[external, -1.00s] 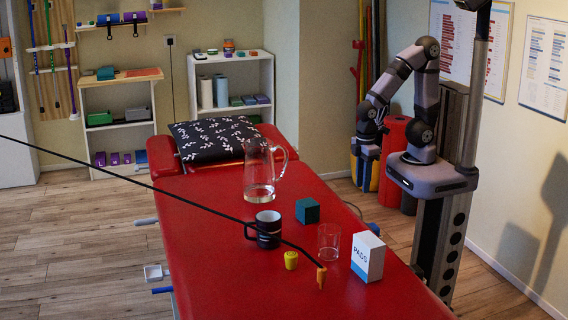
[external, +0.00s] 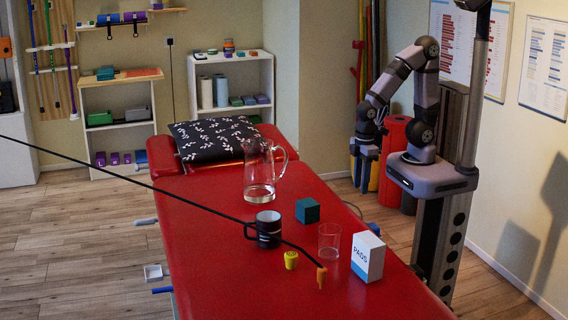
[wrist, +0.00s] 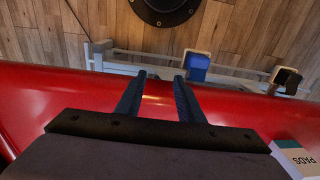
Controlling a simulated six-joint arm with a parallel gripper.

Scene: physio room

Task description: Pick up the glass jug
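The glass jug (external: 259,172) stands upright on the red treatment table (external: 215,240), with its handle on the right and a little clear liquid at the bottom. My gripper (external: 366,184) hangs pointing down beyond the table's right edge, well to the right of the jug and apart from it. In the wrist view my gripper (wrist: 160,78) is open, with an empty gap between its two fingers. The jug does not show in the wrist view.
Near the jug are a black mug (external: 268,230), a teal cube (external: 307,210), a drinking glass (external: 329,241), a yellow piece (external: 291,260) and a PADS box (external: 368,256). A black cord with an orange end (external: 321,278) crosses the table. A patterned pillow (external: 217,137) lies behind the jug.

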